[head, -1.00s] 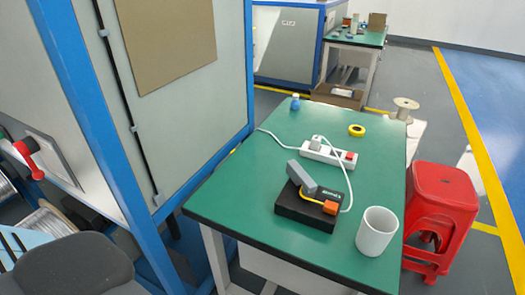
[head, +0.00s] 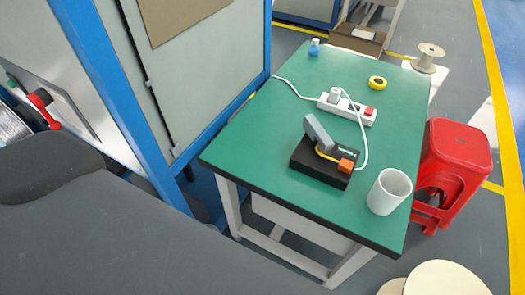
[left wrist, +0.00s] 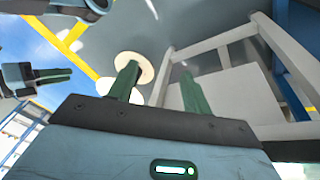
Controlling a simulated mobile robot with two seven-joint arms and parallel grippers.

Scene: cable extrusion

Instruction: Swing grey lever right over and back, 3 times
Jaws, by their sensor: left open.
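The grey lever (head: 319,133) stands on a black box (head: 308,157) on the green table. It is tilted, its upper end leaning to the left and back. A yellow strip curves at its base, and an orange block (head: 347,166) sits at the box's right corner. My left gripper (left wrist: 158,86) shows in the left wrist view, its two green fingers apart with nothing between them. It is away from the lever, beside the table legs. My right gripper (left wrist: 52,76) shows at that view's left edge, its jaw gap unclear. Neither gripper shows in the head view.
A white cup (head: 389,192) stands right of the box on the green table (head: 250,150). A white power strip (head: 347,109) with its cable lies behind. Yellow tape (head: 378,82) and a blue bottle (head: 314,47) sit farther back. A red stool (head: 455,165) is at the right.

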